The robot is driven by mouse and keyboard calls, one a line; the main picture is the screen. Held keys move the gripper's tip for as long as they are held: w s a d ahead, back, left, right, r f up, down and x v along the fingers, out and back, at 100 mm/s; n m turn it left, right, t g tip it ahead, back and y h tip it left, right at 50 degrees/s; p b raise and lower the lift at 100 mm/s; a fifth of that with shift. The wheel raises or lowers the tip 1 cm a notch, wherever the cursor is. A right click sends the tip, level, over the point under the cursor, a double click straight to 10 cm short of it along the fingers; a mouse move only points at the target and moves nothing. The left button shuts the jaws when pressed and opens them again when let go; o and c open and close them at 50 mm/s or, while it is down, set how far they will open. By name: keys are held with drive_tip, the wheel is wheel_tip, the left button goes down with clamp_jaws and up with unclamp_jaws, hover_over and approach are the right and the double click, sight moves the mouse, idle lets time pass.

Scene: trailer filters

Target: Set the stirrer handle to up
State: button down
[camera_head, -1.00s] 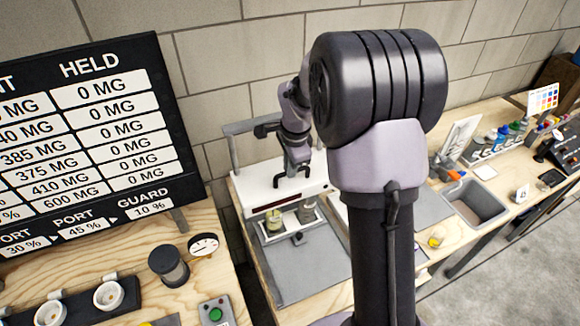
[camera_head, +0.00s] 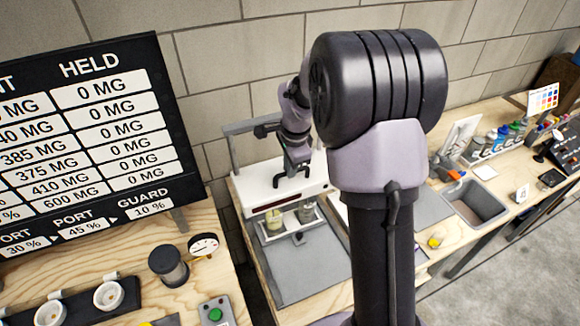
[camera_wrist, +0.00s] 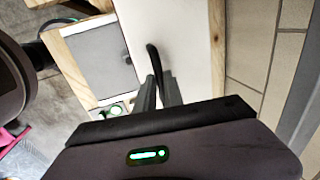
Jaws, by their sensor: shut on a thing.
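The white stirrer unit (camera_head: 262,190) stands at the back of the wooden bench against the wall, with two small jars (camera_head: 288,218) on its front ledge. My gripper (camera_head: 292,180) points down at the unit's white top. In the wrist view my gripper (camera_wrist: 160,92) has its two grey fingers close together around a thin, dark, curved bar, which appears to be the stirrer handle (camera_wrist: 153,58). The bar stands out past the fingertips against the white housing. The fingers hide its lower part, and its exact setting cannot be told.
A grey upright frame (camera_head: 236,150) rises behind the unit. A grey mat (camera_head: 305,265) lies in front. A sink (camera_head: 475,202) lies to the right.

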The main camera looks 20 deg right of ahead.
drive_tip(key=shift+r, duration=0.1)
wheel_tip(320, 180, up, 12)
drive_tip(key=p, duration=0.6)
drive_tip(key=shift+w+f+p, duration=0.15)
drive_tip(key=shift+f+p, duration=0.05)
drive_tip(key=shift+p, duration=0.2)
drive_tip(key=c, duration=1.5)
unclamp_jaws()
drive_tip(key=shift+o, duration=0.2)
drive_tip(key=s+r+p, duration=0.1)
drive_tip(key=r, duration=0.7)
drive_tip(key=s+r+p, duration=0.2)
drive_tip(key=r, duration=0.7)
drive_tip(key=shift+s, duration=0.3)
